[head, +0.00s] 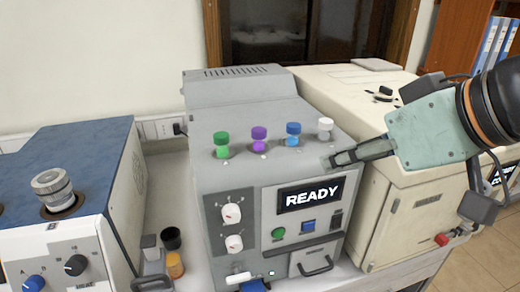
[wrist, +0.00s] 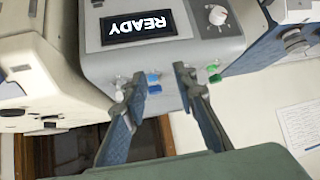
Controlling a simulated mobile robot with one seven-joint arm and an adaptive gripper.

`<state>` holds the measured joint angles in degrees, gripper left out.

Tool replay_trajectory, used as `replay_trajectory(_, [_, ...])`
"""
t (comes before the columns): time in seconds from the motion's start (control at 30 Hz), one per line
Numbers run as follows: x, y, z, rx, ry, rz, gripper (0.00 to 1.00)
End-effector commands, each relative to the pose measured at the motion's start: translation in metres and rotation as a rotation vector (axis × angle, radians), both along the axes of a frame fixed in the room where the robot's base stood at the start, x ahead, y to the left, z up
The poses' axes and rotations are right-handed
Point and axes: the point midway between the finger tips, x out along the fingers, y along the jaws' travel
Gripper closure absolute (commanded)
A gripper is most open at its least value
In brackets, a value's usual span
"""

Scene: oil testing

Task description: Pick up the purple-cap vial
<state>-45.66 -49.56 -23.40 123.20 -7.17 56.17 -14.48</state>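The purple-cap vial (head: 259,138) stands upright in the top of the grey machine (head: 240,98), second from the left in a row. A green-cap vial (head: 221,145) is on its left, and a blue-cap vial (head: 293,134) and a white-cap vial (head: 325,128) are on its right. My gripper (head: 332,160) is to the right of the purple-cap vial, near the machine's right front edge, apart from it. In the wrist view my gripper (wrist: 157,80) is open and empty, with the blue-cap vial (wrist: 153,84) showing between the fingers. The purple cap is not visible there, probably behind a finger.
The machine's front has a READY display (head: 311,194) and knobs. A blue-topped instrument (head: 85,160) stands at left, with small dark and amber cups (head: 173,252) between. A cream machine (head: 400,215) stands close at right. Space above the vials is clear.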

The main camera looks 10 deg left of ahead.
Motion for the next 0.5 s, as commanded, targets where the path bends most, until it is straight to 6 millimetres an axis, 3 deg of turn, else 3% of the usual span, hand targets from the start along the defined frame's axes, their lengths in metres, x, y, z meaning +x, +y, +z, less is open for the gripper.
replay_trajectory(0.27, [0.020, 0.015, 0.020, 0.077, -0.081, 0.230, 0.74])
replay_trajectory(0.5, [0.049, 0.028, 0.022, 0.138, -0.121, 0.403, 0.74])
